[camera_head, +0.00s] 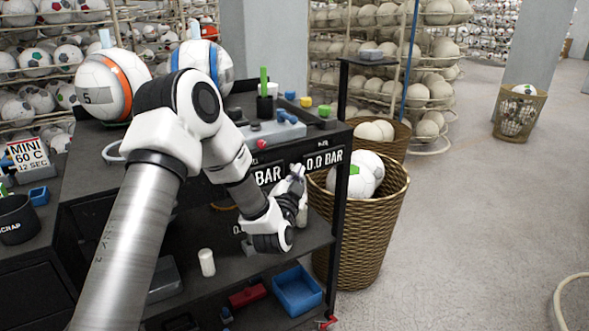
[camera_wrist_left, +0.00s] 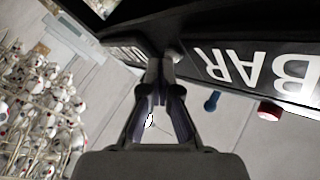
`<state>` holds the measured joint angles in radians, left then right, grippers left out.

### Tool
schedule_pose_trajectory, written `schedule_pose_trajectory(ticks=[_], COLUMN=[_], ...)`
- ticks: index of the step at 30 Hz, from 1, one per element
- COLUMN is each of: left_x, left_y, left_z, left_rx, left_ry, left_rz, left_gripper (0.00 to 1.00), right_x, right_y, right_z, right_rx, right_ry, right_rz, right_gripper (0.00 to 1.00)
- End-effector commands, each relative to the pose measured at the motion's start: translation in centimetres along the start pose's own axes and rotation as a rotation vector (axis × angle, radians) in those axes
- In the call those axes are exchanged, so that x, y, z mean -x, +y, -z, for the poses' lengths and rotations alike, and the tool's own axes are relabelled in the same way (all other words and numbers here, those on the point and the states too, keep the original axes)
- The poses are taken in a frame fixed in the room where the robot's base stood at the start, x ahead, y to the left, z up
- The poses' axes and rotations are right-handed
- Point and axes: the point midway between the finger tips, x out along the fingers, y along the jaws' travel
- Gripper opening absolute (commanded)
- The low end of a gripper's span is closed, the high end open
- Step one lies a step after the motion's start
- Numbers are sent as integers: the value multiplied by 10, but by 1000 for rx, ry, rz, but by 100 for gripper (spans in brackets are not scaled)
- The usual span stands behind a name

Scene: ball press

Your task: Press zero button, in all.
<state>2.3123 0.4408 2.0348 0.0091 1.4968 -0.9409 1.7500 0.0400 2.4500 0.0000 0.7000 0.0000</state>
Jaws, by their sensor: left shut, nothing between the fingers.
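A black gauge panel (camera_head: 331,169) on the front edge of the bench carries white "0.0 BAR" lettering at right; a second "BAR" readout (camera_head: 268,175) to its left is partly hidden by my arm. My left gripper (camera_head: 300,172) is in front of the panel, between the two readouts, shut and empty. In the left wrist view its closed fingertips (camera_wrist_left: 160,60) point at the panel, close to a small grey round part (camera_wrist_left: 173,54). I cannot tell whether that part is the zero button, or whether the fingertips touch it. My right gripper is out of view.
A red knob (camera_head: 262,143) sits on the bench edge left of the panel. Two balls (camera_head: 100,88) stand on the bench behind my arm. A wicker basket (camera_head: 365,220) with balls stands at right.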

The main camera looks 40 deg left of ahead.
Motion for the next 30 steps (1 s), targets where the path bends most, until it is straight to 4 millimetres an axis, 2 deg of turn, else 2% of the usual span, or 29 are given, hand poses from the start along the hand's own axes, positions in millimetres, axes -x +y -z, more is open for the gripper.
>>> schedule_pose_trajectory(ticks=[11, 21, 30], left_x=[-1, 10, 12], left_y=[-1, 8, 8], left_z=[0, 7, 8], left_rx=[0, -1, 0], left_ry=[0, 0, 0], left_rz=[1, 0, 1], left_gripper=[0, 0, 0], right_x=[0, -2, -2], right_y=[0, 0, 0], right_z=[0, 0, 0], right_rx=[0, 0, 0], right_ry=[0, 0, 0], right_rz=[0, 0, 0], right_gripper=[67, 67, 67])
